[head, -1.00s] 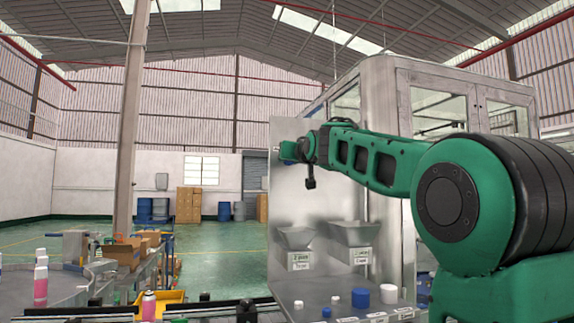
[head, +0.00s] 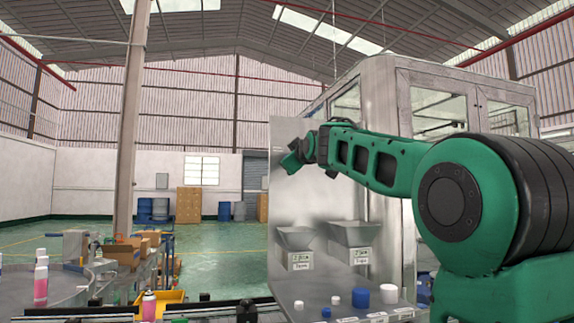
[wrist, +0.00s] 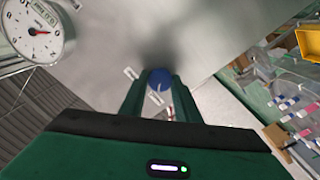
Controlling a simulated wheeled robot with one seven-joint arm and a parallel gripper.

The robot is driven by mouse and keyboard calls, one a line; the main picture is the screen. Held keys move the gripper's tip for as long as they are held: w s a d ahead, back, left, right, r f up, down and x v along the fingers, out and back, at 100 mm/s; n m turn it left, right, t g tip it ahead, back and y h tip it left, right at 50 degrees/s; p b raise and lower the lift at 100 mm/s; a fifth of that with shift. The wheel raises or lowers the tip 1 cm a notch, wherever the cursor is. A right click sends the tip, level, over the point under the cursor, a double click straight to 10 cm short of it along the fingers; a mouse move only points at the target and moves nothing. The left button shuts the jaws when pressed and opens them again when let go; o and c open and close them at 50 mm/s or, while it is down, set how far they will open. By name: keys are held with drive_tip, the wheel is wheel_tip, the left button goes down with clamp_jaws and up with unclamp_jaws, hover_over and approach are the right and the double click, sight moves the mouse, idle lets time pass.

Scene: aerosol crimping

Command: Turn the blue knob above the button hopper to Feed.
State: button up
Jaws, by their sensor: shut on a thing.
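The blue knob (wrist: 160,77) shows in the wrist view on a grey metal panel (wrist: 185,35). My gripper (wrist: 159,87) is shut on the knob, one green finger on each side. Small white labels sit on the panel beside the knob; one label (wrist: 131,73) is at its upper left, and their words are too small to read. In the head view my gripper (head: 294,160) is at the upper part of the panel, tilted, and the knob is hidden there. Two metal hoppers, a left one (head: 295,238) and a right one (head: 353,233), are mounted lower on the panel.
A round dial gauge (wrist: 36,28) is at the wrist view's upper left. In the head view, white and blue caps, including a large blue one (head: 360,297), stand on a ledge below the hoppers. A metal cabinet (head: 440,95) rises behind my arm.

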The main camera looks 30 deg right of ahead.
drive_tip(key=shift+w+a+f+n, duration=0.1)
drive_tip(key=shift+a+n, duration=0.05)
drive_tip(key=shift+n, duration=0.35)
drive_tip(key=o, duration=1)
drive_tip(key=shift+o, duration=0.2)
drive_tip(key=v, duration=1)
drive_tip(key=shift+s, duration=0.35)
drive_tip(key=shift+a, duration=0.1)
